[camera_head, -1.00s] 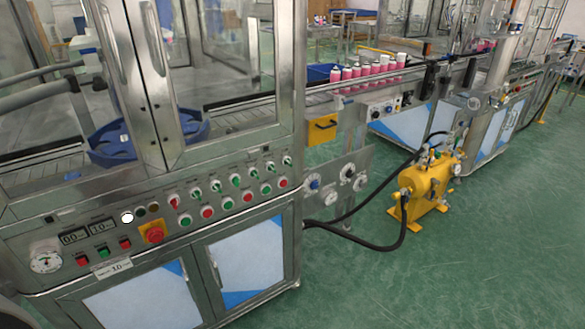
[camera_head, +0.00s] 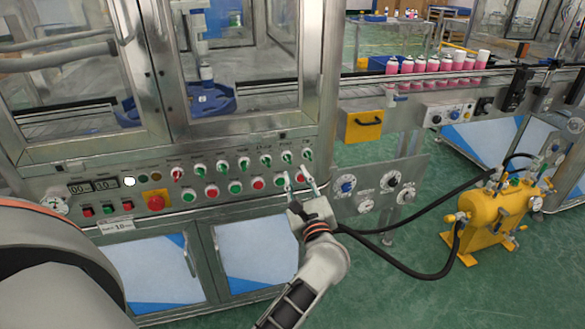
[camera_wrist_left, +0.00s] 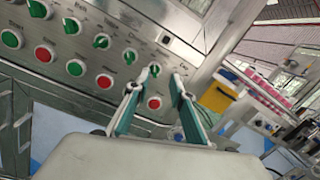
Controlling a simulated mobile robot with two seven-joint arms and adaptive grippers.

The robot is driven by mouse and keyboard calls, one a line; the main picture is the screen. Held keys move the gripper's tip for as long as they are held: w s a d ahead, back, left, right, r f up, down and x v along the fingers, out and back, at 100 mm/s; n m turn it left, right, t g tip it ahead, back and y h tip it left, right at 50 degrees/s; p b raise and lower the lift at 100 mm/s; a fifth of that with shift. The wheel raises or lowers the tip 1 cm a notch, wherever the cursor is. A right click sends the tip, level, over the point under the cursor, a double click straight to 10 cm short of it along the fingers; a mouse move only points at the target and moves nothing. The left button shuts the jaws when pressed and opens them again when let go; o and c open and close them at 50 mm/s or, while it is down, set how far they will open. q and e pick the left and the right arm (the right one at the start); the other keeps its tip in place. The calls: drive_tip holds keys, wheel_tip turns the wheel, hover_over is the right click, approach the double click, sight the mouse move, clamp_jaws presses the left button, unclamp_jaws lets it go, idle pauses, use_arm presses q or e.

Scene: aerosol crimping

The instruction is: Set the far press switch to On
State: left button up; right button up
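My right gripper is not in view.
Other green switches (camera_head: 266,160) and a row of red and green buttons (camera_head: 234,187) lie close by on the left. A red emergency button (camera_head: 156,202) is farther left. A gauge plate (camera_head: 370,185) and a yellow pump unit (camera_head: 495,220) with black hoses stand to the right.

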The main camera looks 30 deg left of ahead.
sight(289, 161)
use_arm(q)
drive_tip(key=w+a+n, duration=0.1)
drive_tip(key=w+a, duration=0.1)
drive_tip(key=w+a+n, duration=0.1)
drive_tip(key=w+a, duration=0.1)
drive_tip(key=w+a+f+g, duration=0.1)
drive_tip(key=a, duration=0.1)
drive_tip(key=shift+w+a+n, duration=0.15)
drive_tip(key=shift+w+n, duration=0.25)
clamp_jaws()
